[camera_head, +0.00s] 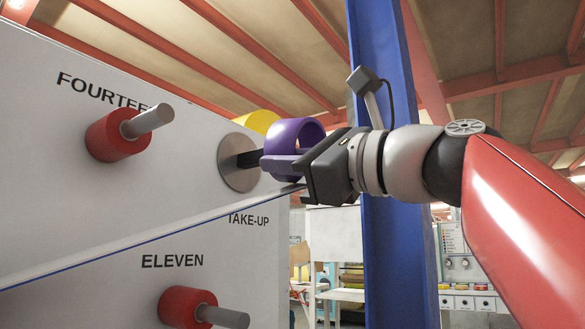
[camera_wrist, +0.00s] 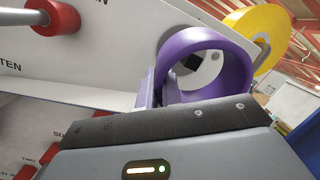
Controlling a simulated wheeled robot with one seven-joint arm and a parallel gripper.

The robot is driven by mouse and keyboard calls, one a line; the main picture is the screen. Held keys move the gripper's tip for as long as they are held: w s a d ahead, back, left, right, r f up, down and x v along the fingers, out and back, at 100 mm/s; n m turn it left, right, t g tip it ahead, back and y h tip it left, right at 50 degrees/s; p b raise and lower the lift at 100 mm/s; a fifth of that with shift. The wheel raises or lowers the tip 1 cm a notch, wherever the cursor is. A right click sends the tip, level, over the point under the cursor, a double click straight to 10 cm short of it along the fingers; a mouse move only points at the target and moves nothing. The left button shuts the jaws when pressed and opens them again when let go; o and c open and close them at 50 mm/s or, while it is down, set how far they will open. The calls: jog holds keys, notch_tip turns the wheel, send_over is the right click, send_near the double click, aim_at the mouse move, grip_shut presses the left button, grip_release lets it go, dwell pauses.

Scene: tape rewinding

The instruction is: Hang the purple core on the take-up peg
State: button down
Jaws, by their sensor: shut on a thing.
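The purple core (camera_head: 296,132) is a wide, short ring held sideways at the end of my gripper (camera_head: 284,165). My gripper is shut on the ring's wall; in the wrist view the fingers (camera_wrist: 155,90) pinch its near left edge. The take-up peg (camera_head: 249,158) is a dark bar standing out from a round grey metal disc (camera_head: 232,170) on the white panel, above the TAKE-UP label. The core is in front of the disc, near the peg's outer end. Through the ring, the wrist view shows part of the disc. I cannot tell whether the peg's tip is inside the ring.
A yellow roll (camera_head: 257,121) is behind the peg, at the panel's far edge. Red rolls on metal pegs stand out at FOURTEEN (camera_head: 104,137) and ELEVEN (camera_head: 180,307). A ledge (camera_head: 150,240) runs below the peg. A blue column (camera_head: 385,230) stands behind my arm.

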jog(key=shift+f+x, duration=0.25)
jog(key=shift+x, duration=1.05)
jog(key=shift+f+x, duration=0.2)
jog(key=shift+x, duration=1.1)
jog(key=shift+f+x, duration=0.25)
jog(key=shift+x, duration=1.05)
jog(key=shift+w+a, duration=0.1)
jog(key=shift+a, duration=0.05)
jog(key=shift+f, duration=0.1)
jog(key=shift+w+f+b, duration=0.1)
jog(key=shift+f+b, duration=0.4)
jog(key=c, duration=1.5)
grip_release()
jog(key=b+v, duration=0.2)
jog(key=v, duration=0.6)
